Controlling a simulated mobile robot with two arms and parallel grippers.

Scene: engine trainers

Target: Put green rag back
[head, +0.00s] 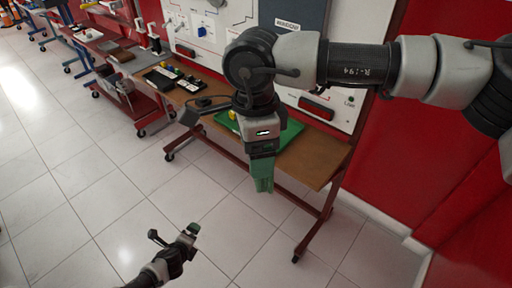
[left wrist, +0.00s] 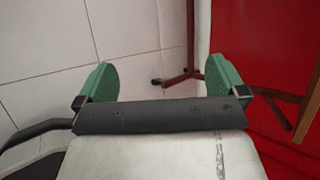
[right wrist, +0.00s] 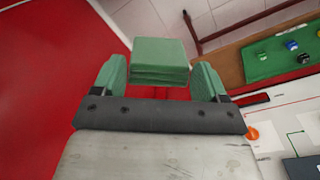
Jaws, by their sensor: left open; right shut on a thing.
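The green rag (right wrist: 160,62) shows as a folded green block between the fingers in the right wrist view. My right gripper (right wrist: 160,80) is shut on it. In the head view this gripper (head: 262,184) points down in front of the bench, and its green fingers and the rag are hard to tell apart. A green tray (head: 292,132) lies on the wooden bench, partly hidden behind my right arm; it also shows in the right wrist view (right wrist: 262,70). My left gripper (head: 190,234) is open and empty over the floor; its spread fingers show in the left wrist view (left wrist: 163,85).
The wooden bench top (head: 318,160) has a bare right end. Small coloured parts, one of them blue (right wrist: 290,45), lie on the tray. A white trainer panel (head: 335,108) stands behind the bench. A red wall is at the right. The tiled floor in front is clear.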

